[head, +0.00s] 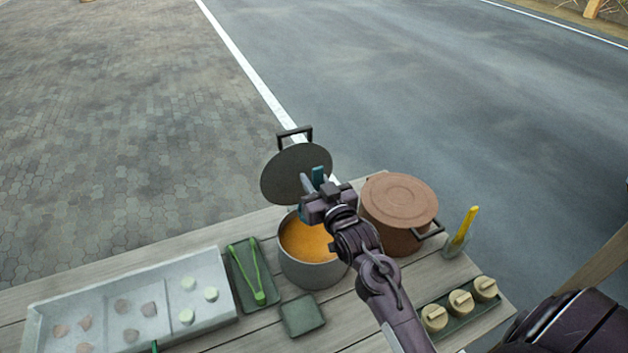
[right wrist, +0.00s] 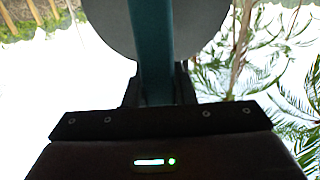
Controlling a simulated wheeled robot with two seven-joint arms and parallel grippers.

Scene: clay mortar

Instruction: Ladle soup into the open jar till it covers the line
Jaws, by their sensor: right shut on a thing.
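A grey pot (head: 312,274) holds orange soup (head: 306,240). A round grey lid (head: 284,178) stands tilted up behind its opening; a grey disc, apparently this lid, also shows in the right wrist view (right wrist: 205,25). The ladle's bowl is hidden. My left gripper is out of view.
A brown lidded pot (head: 400,200) stands close right of the soup pot. Three beige lidded pieces (head: 460,302) sit on a green tray. Green tongs (head: 258,272), a green square (head: 302,315) and a pale divided tray (head: 130,300) with several small pieces lie left and in front.

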